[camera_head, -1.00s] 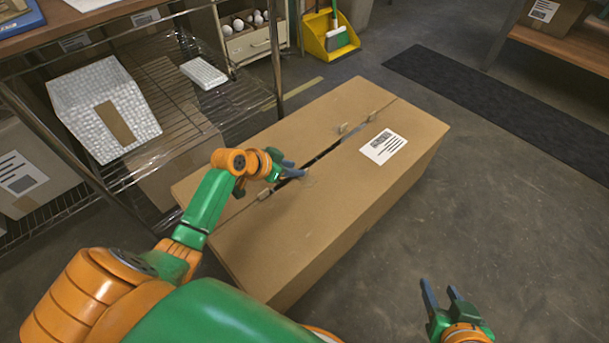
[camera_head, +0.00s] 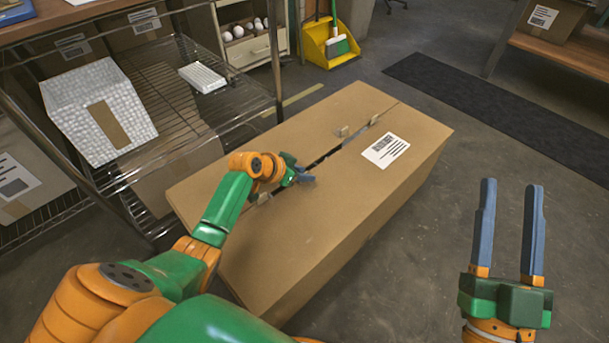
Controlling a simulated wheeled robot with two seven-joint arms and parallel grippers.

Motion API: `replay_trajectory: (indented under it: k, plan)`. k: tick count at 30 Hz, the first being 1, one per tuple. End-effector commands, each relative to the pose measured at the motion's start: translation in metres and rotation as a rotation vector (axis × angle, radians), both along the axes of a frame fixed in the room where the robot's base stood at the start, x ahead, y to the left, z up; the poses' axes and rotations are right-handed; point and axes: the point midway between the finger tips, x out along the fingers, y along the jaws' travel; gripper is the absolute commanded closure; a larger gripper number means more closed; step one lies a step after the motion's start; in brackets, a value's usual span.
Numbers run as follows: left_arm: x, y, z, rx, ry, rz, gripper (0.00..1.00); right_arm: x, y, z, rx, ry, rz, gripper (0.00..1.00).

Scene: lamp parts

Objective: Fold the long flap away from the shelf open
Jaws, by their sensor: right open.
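A large cardboard box (camera_head: 290,240) stands on the floor in the head view. Its top has two long flaps that meet at a dark, narrow gap running lengthwise. The long flap away from the shelf (camera_head: 335,185) carries a white label (camera_head: 386,150) and lies nearly flat. The long flap on the shelf side (camera_head: 225,170) also lies nearly flat. My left gripper (camera_head: 308,177) is at the gap near the middle of the box; its fingers are small and partly hidden, so their opening is unclear. My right gripper (camera_head: 512,215) is open and empty, right of the box above the floor.
A wire shelf (camera_head: 165,105) with a bubble-wrapped parcel (camera_head: 90,100) stands left of the box, close to my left arm. A yellow dustpan (camera_head: 330,45) is behind. A dark mat (camera_head: 500,110) lies at the back right. The floor right of the box is clear.

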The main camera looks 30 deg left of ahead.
Motion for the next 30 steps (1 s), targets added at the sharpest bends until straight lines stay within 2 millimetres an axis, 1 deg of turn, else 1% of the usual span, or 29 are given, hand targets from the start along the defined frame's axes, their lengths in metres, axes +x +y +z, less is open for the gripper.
replay_trajectory:
  k: [3, 7, 11, 17, 18, 20, 21, 22, 30]
  plan:
    - [0.003, -0.001, -0.004, 0.001, 0.0, -0.001, 0.64, -0.012, 0.0, 0.015, 0.024, -0.105, 0.009, 0.5]
    - [0.005, -0.002, -0.006, 0.001, 0.0, -0.001, 0.64, -0.022, 0.0, 0.028, 0.043, -0.182, 0.017, 0.5]
    - [0.006, -0.002, -0.006, 0.001, 0.0, -0.001, 0.64, -0.026, -0.001, 0.033, 0.051, -0.214, 0.02, 0.5]
    - [0.006, -0.002, -0.006, 0.001, 0.0, -0.001, 0.64, -0.027, -0.001, 0.033, 0.052, -0.217, 0.02, 0.5]
    - [0.006, -0.002, -0.006, 0.001, 0.0, -0.001, 0.66, -0.027, -0.001, 0.033, 0.052, -0.217, 0.02, 0.5]
    - [0.006, -0.002, -0.006, 0.001, 0.0, -0.001, 0.83, -0.027, -0.001, 0.033, 0.052, -0.217, 0.02, 0.5]
    - [0.006, -0.002, -0.006, 0.001, 0.0, -0.001, 0.93, -0.027, -0.001, 0.033, 0.052, -0.216, 0.02, 0.5]
    - [0.006, -0.002, -0.006, 0.001, 0.0, -0.001, 1.0, -0.027, -0.001, 0.033, 0.052, -0.216, 0.02, 0.5]
    - [0.006, -0.002, -0.006, 0.001, 0.001, -0.001, 1.0, -0.026, -0.001, 0.033, 0.052, -0.215, 0.02, 0.5]
